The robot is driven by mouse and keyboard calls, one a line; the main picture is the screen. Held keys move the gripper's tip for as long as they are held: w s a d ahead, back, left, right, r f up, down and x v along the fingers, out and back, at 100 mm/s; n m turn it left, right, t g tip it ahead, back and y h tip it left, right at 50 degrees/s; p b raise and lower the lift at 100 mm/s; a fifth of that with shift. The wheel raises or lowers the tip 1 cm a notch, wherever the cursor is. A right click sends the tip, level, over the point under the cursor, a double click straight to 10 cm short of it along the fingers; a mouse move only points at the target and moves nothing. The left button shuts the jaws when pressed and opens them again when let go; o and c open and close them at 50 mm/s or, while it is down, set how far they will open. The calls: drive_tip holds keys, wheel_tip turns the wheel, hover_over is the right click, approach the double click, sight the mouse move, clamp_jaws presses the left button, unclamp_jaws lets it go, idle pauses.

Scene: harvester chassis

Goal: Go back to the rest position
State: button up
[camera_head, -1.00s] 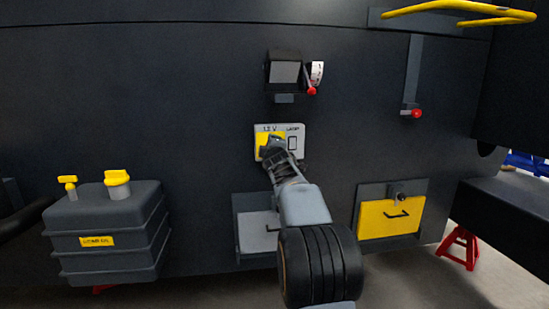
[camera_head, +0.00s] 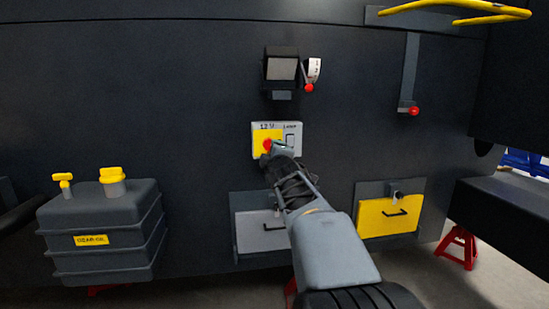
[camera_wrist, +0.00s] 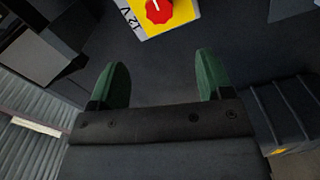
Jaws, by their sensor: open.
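My gripper (camera_wrist: 163,85) is open and empty, its two green fingers apart in the wrist view. In the head view my gripper (camera_head: 276,148) is in front of the lower part of the 12 V panel (camera_head: 292,129). The panel has a yellow plate with a red knob (camera_head: 267,144), partly covered by my gripper. In the wrist view the red knob (camera_wrist: 158,10) lies beyond the fingertips at the top edge, clear of both fingers. My arm reaches up from the bottom of the head view.
A grey drawer (camera_head: 256,232) and a yellow drawer (camera_head: 390,216) are low on the dark chassis wall. A tank with yellow caps (camera_head: 102,232) is at left. Above the panel is a box with a red-tipped lever (camera_head: 309,87). A yellow rail (camera_head: 455,10) is at upper right.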

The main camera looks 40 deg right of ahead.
idle(0.4)
drive_tip(key=s+a+f+m+g+y+p, duration=0.1)
drive_tip(key=s+a+m+g+y+p, duration=0.3)
drive_tip(key=s+a+p, duration=0.7)
drive_tip(key=s+a+f+m+g+y+p, duration=0.1)
drive_tip(key=s+a+m+g+y+p, duration=0.3)
drive_tip(key=s+a+p, duration=0.7)
drive_tip(key=a+m+g+p, duration=0.2)
drive_tip(key=a+g+p, duration=0.1)
drive_tip(key=g+p, duration=0.1)
drive_tip(key=shift+f+g, duration=0.15)
drive_tip(key=shift+g, duration=0.15)
